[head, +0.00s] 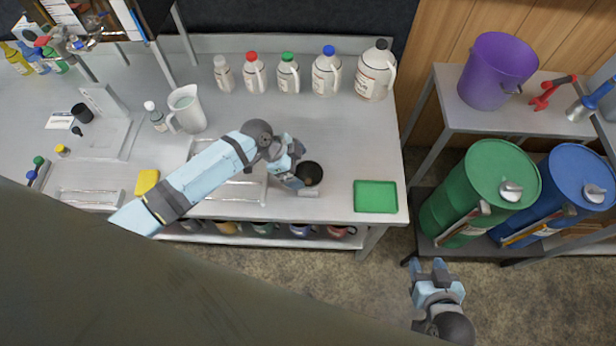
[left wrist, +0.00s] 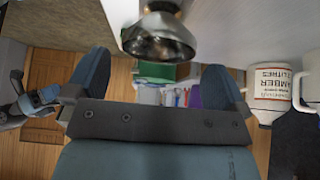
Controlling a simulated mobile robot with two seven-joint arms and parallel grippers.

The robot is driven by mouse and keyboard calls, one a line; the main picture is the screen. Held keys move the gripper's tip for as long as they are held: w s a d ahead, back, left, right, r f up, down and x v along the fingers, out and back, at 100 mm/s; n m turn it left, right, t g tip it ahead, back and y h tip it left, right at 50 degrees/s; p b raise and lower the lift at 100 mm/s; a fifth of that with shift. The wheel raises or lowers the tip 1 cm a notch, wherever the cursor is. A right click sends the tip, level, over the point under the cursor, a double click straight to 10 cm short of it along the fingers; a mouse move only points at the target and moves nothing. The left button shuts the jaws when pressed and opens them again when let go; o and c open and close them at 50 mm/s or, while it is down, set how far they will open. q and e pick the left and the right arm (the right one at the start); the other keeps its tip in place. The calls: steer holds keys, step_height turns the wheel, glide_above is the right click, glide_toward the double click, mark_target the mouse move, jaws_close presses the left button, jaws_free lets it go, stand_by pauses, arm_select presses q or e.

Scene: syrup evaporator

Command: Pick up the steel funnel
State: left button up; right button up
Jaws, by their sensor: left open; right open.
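The steel funnel (left wrist: 160,40) shows in the left wrist view as a shiny metal cone with a round rim, at the top middle just beyond my left gripper's fingers. In the head view, the dark round mouth (head: 311,172) right beside that gripper appears to be the same funnel, on the grey bench (head: 340,150). My left gripper (head: 297,166) is open, its two fingers spread apart in the wrist view (left wrist: 157,85), with nothing visible held between them. Whether a finger touches the funnel I cannot tell. My right gripper (head: 437,272) is open and empty, over the floor right of the bench.
Several jugs with coloured caps, including a large black-capped one (head: 376,72), stand along the bench's back. A pitcher (head: 187,109) is at left. A green tray (head: 376,197) lies right of the funnel. Mugs sit on the shelf below. Green (head: 492,180) and blue drums stand at right.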

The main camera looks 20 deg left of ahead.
mark_target(314, 180)
arm_select(q)
steer(key=x, duration=0.5)
steer(key=shift+f+p, duration=0.15)
steer(key=shift+p, duration=0.25)
steer(key=c, duration=0.7)
